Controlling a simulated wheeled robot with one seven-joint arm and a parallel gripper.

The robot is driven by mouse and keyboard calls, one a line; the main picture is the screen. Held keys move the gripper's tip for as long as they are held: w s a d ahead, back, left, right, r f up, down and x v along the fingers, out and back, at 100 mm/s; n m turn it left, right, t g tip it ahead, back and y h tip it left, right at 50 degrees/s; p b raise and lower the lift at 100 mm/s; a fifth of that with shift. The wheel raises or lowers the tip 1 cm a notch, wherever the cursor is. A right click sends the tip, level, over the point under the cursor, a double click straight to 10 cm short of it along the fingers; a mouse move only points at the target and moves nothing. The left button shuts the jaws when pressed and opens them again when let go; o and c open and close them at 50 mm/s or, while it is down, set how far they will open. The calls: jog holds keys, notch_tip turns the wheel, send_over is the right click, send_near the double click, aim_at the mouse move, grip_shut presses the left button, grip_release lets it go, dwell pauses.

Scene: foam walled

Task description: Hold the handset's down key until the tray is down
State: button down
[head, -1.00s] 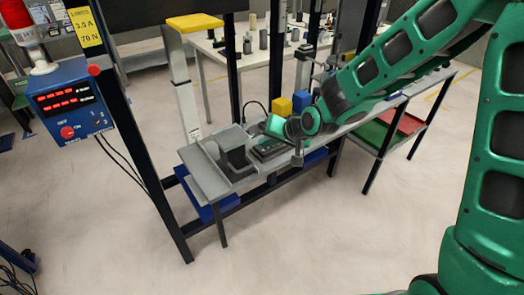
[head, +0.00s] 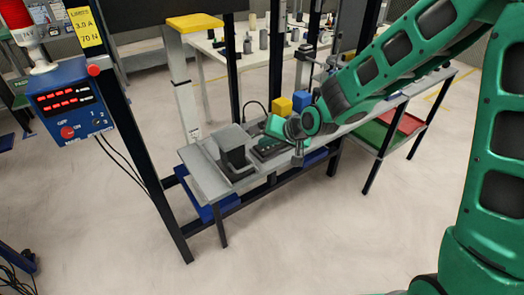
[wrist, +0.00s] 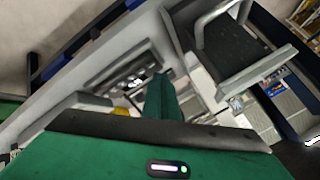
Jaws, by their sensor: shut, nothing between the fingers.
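The handset (head: 268,148) looks like a dark, flat unit lying on the grey bench; in the wrist view its dark face (wrist: 135,80) carries small white marks. My gripper (head: 275,128) is shut and empty, its green fingers low over the handset. In the wrist view the green fingers (wrist: 158,95) are together beside the handset's face and hide part of it. I cannot tell whether a fingertip touches a key. A dark grey block-shaped unit (head: 233,150) stands left of the handset. I cannot clearly make out the tray or its height.
The grey bench (head: 200,172) has dark legs. A yellow block (head: 282,105) and a blue block (head: 301,101) stand behind my gripper. A blue control box (head: 70,100) with red displays hangs on a dark post at left. Open floor lies in front.

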jog(key=shift+f, duration=0.1)
dwell(0.4)
jog(key=shift+f, duration=0.25)
jog(key=shift+f, duration=0.3)
dwell(0.6)
jog(key=shift+r, duration=0.1)
dwell(3.2)
jog(key=shift+r, duration=0.65)
jog(key=shift+r, duration=2.5)
jog(key=shift+w, duration=0.1)
